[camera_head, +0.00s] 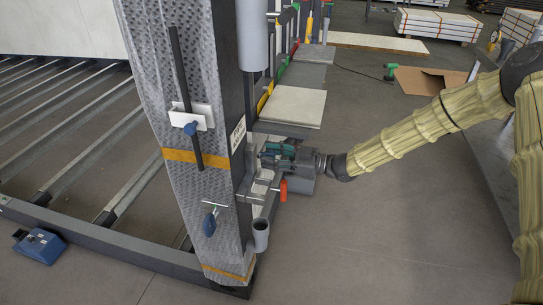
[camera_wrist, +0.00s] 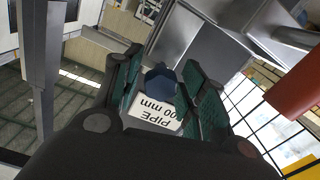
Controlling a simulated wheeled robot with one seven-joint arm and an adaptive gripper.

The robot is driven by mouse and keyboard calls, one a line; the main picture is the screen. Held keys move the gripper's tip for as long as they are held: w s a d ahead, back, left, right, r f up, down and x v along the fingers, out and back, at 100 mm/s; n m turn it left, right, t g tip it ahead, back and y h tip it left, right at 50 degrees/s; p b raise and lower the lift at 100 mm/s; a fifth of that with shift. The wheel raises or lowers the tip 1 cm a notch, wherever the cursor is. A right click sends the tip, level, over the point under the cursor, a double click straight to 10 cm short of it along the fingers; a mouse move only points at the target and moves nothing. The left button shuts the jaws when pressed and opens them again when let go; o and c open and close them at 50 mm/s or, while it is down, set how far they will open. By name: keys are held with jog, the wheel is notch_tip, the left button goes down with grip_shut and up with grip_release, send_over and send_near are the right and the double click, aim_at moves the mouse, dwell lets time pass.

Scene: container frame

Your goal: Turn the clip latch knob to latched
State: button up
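My gripper (camera_head: 278,152) is at the right side of the patterned post, low down beside the pipe label. In the wrist view a dark blue knob (camera_wrist: 160,80) sits between the two green-padded fingers of my gripper (camera_wrist: 163,78). The fingers stand apart, one on each side of the knob; whether they touch it I cannot tell. In the head view the gripper hides this knob. Two other blue knobs show on the post's front face, an upper one (camera_head: 190,129) on a white clip and a lower one (camera_head: 210,222).
The post (camera_head: 178,70) stands close left of my gripper. A white pipe label (camera_wrist: 153,111) lies beside the knob. An orange-red cylinder (camera_head: 283,190) hangs below the gripper, and a grey pipe piece (camera_head: 261,235) is lower. The floor at right front is clear.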

grip_shut()
